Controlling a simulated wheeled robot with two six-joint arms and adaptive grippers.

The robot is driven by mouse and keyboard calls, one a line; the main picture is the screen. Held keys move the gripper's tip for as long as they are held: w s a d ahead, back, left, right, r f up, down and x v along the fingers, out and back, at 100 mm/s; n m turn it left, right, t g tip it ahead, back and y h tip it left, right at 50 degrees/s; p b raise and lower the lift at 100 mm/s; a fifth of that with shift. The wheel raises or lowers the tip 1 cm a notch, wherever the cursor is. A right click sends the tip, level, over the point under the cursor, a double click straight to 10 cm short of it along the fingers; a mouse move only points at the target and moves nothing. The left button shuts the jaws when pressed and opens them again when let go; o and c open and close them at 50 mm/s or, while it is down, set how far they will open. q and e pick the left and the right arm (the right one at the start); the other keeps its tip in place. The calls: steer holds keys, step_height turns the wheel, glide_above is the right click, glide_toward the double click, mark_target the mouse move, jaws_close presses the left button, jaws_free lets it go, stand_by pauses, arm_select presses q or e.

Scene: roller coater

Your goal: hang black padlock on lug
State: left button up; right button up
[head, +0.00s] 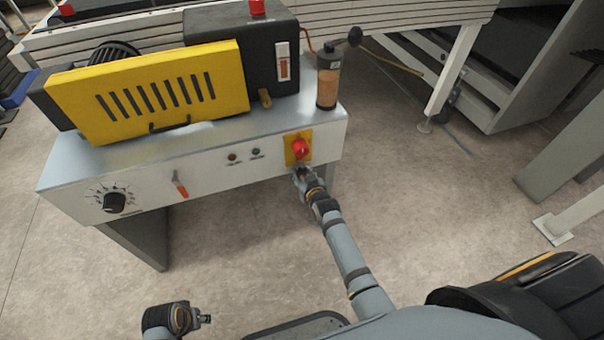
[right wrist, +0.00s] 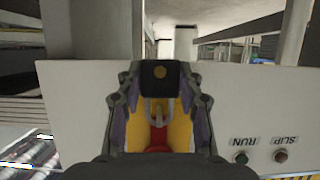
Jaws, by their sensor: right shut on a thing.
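The black padlock (right wrist: 160,73) is between the fingers of my right gripper (right wrist: 160,88) in the right wrist view, its grey shackle pointing down in that picture. The shackle overlaps the yellow plate (right wrist: 180,125) and a red part below it; I cannot tell whether it touches. In the head view my right gripper (head: 299,172) is just below the red knob (head: 301,149) on the yellow plate, at the machine front. The lug is not distinct in either view. My left gripper (head: 206,319) is low at the left, away from the machine; its jaw opening is unclear.
The machine panel (head: 140,187) carries a black dial (head: 115,202), an orange-tipped lever (head: 181,185) and two small lamps. A yellow slotted guard (head: 150,90) and a cylinder (head: 328,85) stand on top.

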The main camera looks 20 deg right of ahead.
steer(key=o, duration=0.9)
steer(key=shift+w, duration=0.1)
steer(key=o, duration=0.4)
steer(key=shift+w+f, duration=0.2)
steer(key=shift+f, duration=0.1)
steer(key=shift+s+r, duration=0.1)
steer(key=shift+s, duration=0.2)
steer(key=v, duration=0.7)
steer(key=shift+r, duration=0.1)
